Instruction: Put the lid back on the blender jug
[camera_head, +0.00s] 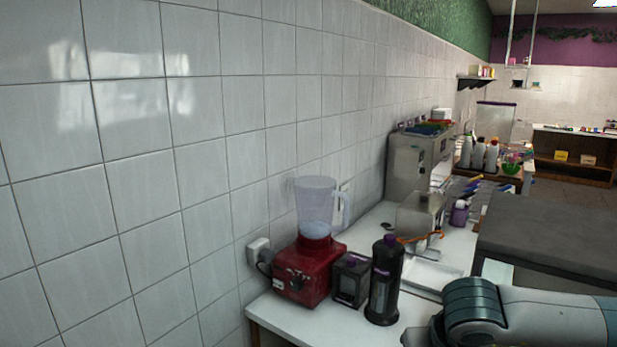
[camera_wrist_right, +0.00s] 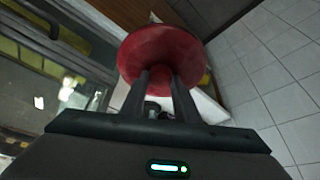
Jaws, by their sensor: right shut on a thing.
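The blender jug (camera_head: 316,205) is clear and stands upright on its red base (camera_head: 303,272) on the counter, close to the tiled wall. No lid shows on its top. My right gripper (camera_wrist_right: 160,80) is shut on the red round lid (camera_wrist_right: 160,48), seen in the right wrist view; the lid spans beyond both fingers. In the head view my right arm comes in at the lower right, and neither the lid nor the fingertips can be made out there. My left gripper is in neither view.
A dark box (camera_head: 351,281) and a black bottle (camera_head: 384,280) with a purple cap stand right of the blender base. A metal dispenser (camera_head: 421,213) and a tray (camera_head: 432,274) are farther back. A wall socket (camera_head: 258,250) is left of the blender.

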